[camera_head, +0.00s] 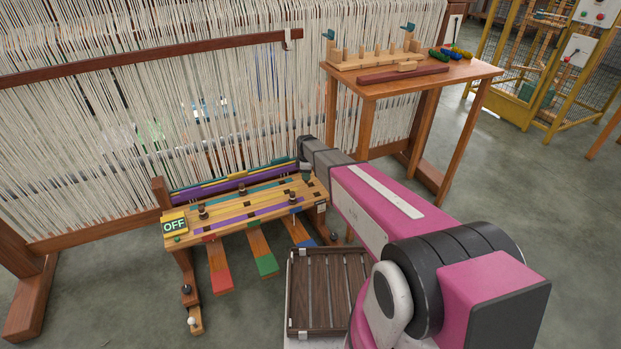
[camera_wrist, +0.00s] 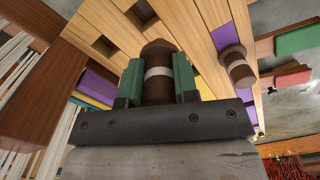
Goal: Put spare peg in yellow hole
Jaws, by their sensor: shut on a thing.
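In the wrist view, my gripper (camera_wrist: 158,85) has green fingers shut on a dark brown peg with a white band (camera_wrist: 158,60). The peg is in front of the wooden peg board (camera_wrist: 195,35); I cannot tell whether its far end touches the board. Square dark holes show in the board, one (camera_wrist: 103,46) left of the peg. Yellow (camera_wrist: 90,102) shows low on the left; which hole is the yellow one is unclear. In the head view, the striped board (camera_head: 255,207) stands before the loom, and my arm covers most of the gripper at its right end.
Another banded peg (camera_wrist: 237,66) stands on the board, right of the held one. In the head view, several pegs stand on the board, one (camera_head: 203,211) near the OFF sign (camera_head: 174,226). Coloured pedals (camera_head: 262,250) and a slatted tray (camera_head: 328,290) lie in front.

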